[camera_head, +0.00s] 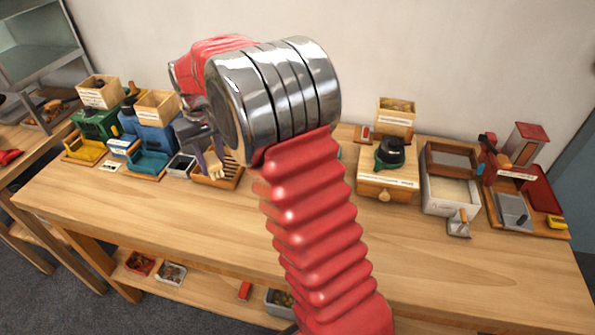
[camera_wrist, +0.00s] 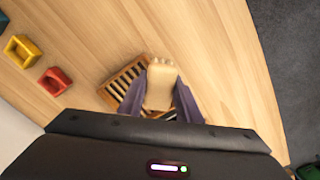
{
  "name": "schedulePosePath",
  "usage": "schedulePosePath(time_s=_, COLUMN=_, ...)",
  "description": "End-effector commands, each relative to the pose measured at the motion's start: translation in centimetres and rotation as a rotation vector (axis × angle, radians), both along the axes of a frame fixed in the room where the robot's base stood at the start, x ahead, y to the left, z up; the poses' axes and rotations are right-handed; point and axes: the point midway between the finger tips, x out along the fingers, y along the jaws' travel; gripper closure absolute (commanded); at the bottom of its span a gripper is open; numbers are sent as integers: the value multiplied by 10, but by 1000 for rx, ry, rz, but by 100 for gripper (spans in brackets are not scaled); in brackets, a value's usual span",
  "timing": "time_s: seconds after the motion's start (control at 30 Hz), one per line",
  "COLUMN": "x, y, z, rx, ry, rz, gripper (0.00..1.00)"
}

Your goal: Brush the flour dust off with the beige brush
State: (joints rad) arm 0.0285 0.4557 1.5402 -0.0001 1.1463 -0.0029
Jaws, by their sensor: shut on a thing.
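The beige brush (camera_wrist: 161,84) is between the purple fingers of my gripper (camera_wrist: 160,97) in the wrist view. My gripper is shut on it, with the brush's pale end pointing away from the wrist. A slatted wooden tray (camera_wrist: 118,84) lies just behind the brush; I cannot tell whether they touch. In the head view my gripper (camera_head: 207,158) points down over the same tray (camera_head: 235,181), and the brush (camera_head: 217,172) shows as a small beige piece at the fingers. I cannot make out flour dust on any surface with certainty.
Yellow (camera_wrist: 22,50) and red (camera_wrist: 54,81) holders stand left in the wrist view. In the head view, a wooden box with a dark knob (camera_head: 387,181), a pale-filled bin (camera_head: 427,205) and a red-posted stand (camera_head: 523,144) line the right. The bench front (camera_head: 160,215) is clear.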

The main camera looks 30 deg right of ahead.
Motion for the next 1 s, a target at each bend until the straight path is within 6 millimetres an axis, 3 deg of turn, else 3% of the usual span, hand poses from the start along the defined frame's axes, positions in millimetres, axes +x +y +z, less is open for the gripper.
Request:
schedulePosePath(time_s=0.17, x=-23, y=-44, z=3, rx=0, ry=-1, rz=-123, gripper=90)
schedulePosePath(time_s=0.4, x=-85, y=-121, z=3, rx=0, ry=0, rz=-380, gripper=90)
schedulePosePath(time_s=0.53, x=-121, y=-153, z=2, rx=-1, ry=0, rz=-512, gripper=90)
schedulePosePath(time_s=0.73, x=-155, y=-177, z=-1, rx=-1, ry=-1, rz=-633, gripper=90)
schedulePosePath(time_s=1.0, x=-159, y=-180, z=-2, rx=-1, ry=0, rz=-651, gripper=90)
